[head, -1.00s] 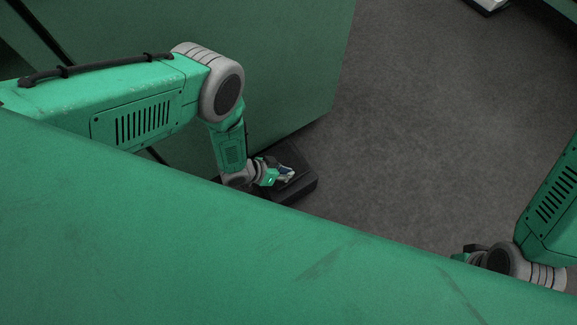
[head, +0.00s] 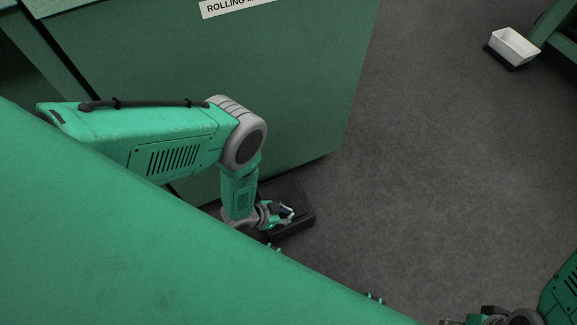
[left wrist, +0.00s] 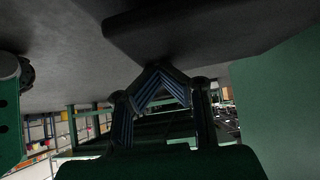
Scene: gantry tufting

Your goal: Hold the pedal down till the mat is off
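The pedal (head: 298,224) is a black, low box on the floor at the foot of the green machine in the head view. In the left wrist view a dark block (left wrist: 200,32), likely the pedal, fills the upper part. My left gripper (head: 288,212) points down over the pedal's top; whether it presses on it I cannot tell. In the left wrist view its fingertips (left wrist: 155,68) meet in a point, with nothing seen between them. My right gripper (head: 476,320) is cut off at the bottom right edge. I cannot make out the mat.
The green machine (head: 230,85) with a white "ROLLING" label (head: 236,5) stands behind my left arm. A white bin (head: 514,46) sits at the upper right beside green framework. The grey floor (head: 430,170) between is clear.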

